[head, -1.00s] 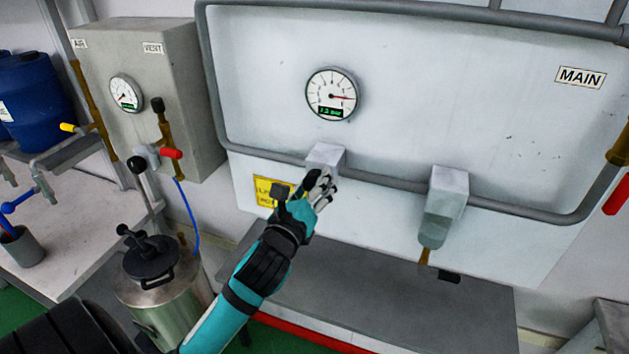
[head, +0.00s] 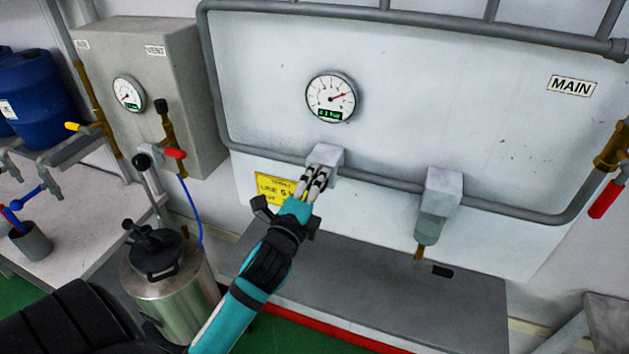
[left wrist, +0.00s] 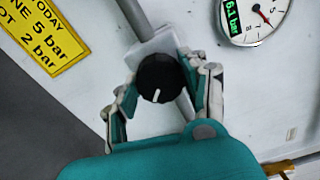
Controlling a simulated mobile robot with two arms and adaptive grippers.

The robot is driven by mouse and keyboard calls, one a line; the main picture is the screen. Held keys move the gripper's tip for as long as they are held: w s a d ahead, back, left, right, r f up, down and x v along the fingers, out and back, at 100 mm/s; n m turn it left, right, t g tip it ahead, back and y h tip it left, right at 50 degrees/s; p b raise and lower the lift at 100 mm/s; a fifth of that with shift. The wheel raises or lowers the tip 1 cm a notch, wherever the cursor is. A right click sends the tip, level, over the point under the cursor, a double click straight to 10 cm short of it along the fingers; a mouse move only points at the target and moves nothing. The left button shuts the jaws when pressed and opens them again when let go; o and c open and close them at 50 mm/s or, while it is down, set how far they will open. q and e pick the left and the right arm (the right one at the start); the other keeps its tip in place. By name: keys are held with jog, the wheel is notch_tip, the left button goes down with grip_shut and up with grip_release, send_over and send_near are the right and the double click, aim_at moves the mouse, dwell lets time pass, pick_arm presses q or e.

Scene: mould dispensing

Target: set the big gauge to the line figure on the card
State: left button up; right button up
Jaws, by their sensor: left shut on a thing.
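The big gauge (head: 331,97) is on the white main panel; its red needle points up and right. Its green display, sideways in the left wrist view (left wrist: 255,15), reads 6.1 bar. The yellow card (head: 275,190) is partly behind my left gripper; in the left wrist view the card (left wrist: 45,40) reads LINE 5 bar, with a 2 bar line below. My left gripper (head: 318,178) is shut on a black knob (left wrist: 157,80) with a white mark, on a grey block (head: 327,155) under the gauge. The knob is hidden in the head view. My right gripper is out of view.
A grey pipe (head: 390,184) runs along the panel's lower edge. A second block with a cup (head: 441,190) hangs at right. A small gauge (head: 128,93) is on the left box, above a steel pot (head: 170,285). A red-handled valve (head: 605,199) is at far right.

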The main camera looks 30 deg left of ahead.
pick_arm(q)
jog(key=shift+n, duration=0.8)
jog(key=o, duration=1.2)
jog(key=shift+s, duration=0.2)
jog(key=v, duration=1.1)
jog(key=shift+s+d, duration=0.2)
jog(key=shift+s, duration=0.15)
